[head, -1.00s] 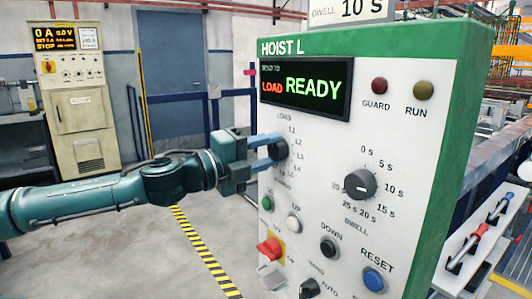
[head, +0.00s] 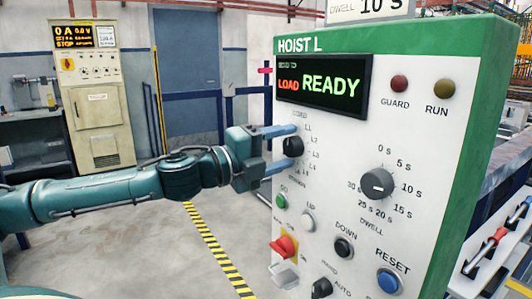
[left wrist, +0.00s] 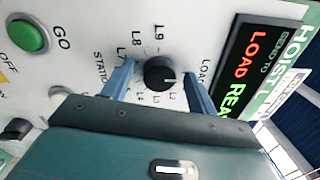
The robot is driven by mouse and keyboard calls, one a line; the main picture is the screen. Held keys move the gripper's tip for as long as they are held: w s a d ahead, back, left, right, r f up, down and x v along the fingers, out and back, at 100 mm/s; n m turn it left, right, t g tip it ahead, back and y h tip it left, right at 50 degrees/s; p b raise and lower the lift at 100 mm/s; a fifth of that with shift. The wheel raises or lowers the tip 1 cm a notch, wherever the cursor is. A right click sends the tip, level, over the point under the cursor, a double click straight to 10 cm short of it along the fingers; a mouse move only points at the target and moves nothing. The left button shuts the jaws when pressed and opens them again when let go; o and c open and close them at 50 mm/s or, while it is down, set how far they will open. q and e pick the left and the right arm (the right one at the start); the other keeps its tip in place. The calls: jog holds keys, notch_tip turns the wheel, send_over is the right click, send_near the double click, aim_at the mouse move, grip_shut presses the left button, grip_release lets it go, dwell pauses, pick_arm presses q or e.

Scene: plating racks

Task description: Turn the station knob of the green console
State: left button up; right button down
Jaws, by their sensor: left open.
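The station knob (head: 293,146) is a small black knob on the white face of the green-edged console (head: 456,140), below its display. It also shows in the left wrist view (left wrist: 159,72), ringed by labels such as L7, L8 and L9. Its pale mark points toward the LOAD label and the display there. My left gripper (head: 291,146) is open, with one blue finger above the knob and one below it. In the left wrist view the fingers stand apart on both sides of the knob, with gaps visible. My right gripper is not in view.
The display (head: 322,86) reads LOAD and READY. The dwell knob (head: 377,184) is to the right. A green GO button (head: 281,201), a white UP button (head: 308,221) and a red switch (head: 284,246) sit below. Open floor lies left of the console.

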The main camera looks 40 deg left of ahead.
pick_arm(q)
jog(key=shift+s+a+f+b, duration=0.25)
jog(key=shift+s+f+b, duration=0.1)
jog(key=shift+b, duration=0.65)
jog(key=shift+s+a+b, duration=0.15)
jog(key=shift+s+b, duration=0.15)
jog(key=shift+b, duration=0.5)
jog(key=shift+s+f+b, duration=0.15)
jog(key=shift+s+b, duration=0.2)
jog(key=shift+b, duration=0.4)
jog(key=shift+s+a+b, duration=0.15)
jog(key=shift+s+b, duration=0.2)
jog(key=shift+b, duration=0.2)
jog(key=b, duration=0.6)
send_near(287, 151)
jog(key=shift+v, duration=2.25)
jog(key=shift+a+r, duration=0.15)
jog(key=shift+r, duration=0.25)
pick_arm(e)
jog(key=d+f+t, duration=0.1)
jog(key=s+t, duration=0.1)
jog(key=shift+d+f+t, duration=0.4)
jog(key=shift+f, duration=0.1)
